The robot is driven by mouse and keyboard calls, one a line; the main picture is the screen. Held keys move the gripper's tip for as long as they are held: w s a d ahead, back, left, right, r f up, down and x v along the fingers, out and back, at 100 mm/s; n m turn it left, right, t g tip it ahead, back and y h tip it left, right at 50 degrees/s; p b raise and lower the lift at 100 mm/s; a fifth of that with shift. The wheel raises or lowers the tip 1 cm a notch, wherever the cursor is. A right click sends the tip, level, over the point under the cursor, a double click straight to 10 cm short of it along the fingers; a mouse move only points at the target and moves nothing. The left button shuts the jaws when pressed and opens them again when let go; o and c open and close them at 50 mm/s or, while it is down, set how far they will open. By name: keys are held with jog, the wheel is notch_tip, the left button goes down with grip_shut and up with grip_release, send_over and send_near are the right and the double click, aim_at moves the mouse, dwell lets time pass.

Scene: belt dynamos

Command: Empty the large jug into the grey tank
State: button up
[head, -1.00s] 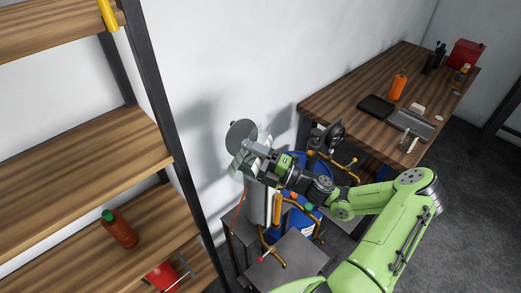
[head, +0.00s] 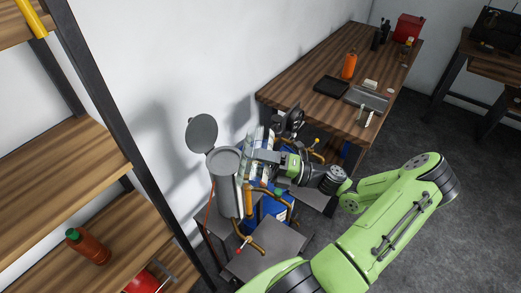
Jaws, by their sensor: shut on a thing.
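The grey tank (head: 227,192) is an upright cylinder below the middle of the head view. Its round lid (head: 202,132) stands open, and its mouth shows. My gripper (head: 262,157) is shut on a pale, whitish jug (head: 250,143), just right of the tank's mouth. The jug looks close to upright. The gripper and arm hide part of it, so its contents and any contact with the tank cannot be told.
A wooden shelf (head: 60,165) with an orange-brown bottle (head: 88,246) stands at left. Blue machinery with orange pipes (head: 272,208) sits beside the tank. A wooden table (head: 310,85) at the back holds an orange bottle (head: 349,66) and trays. Floor at right is clear.

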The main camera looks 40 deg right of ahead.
aim_at(261, 127)
jog(key=n, duration=0.1)
jog(key=n+g, duration=0.1)
jog(key=n, duration=0.1)
jog(key=shift+a+r+y, duration=0.15)
jog(key=shift+r+y, duration=0.05)
jog(key=shift+y, duration=0.1)
jog(key=n, duration=0.4)
jog(key=shift+w+r+g, duration=0.15)
jog(key=shift+r+g, duration=0.25)
jog(key=n, duration=0.1)
jog(key=r+n, duration=0.1)
jog(key=d+r+n+g, duration=0.1)
jog(key=shift+w+r, duration=0.15)
jog(key=shift+w, duration=0.1)
jog(key=r+n, duration=0.2)
jog(key=w+d+r+n, duration=0.1)
jog(key=shift+r+g, duration=0.1)
jog(key=shift+g, duration=0.3)
jog(key=n, duration=0.1)
jog(key=w+d+n, duration=0.1)
jog(key=n, duration=0.1)
jog(key=shift+w+d+r+g, duration=0.1)
jog(key=shift+r+g, duration=0.1)
jog(key=shift+g, duration=0.1)
jog(key=shift+w+d+f+n, duration=0.1)
jog(key=shift+w+d+n, duration=0.45)
jog(key=shift+n, duration=0.45)
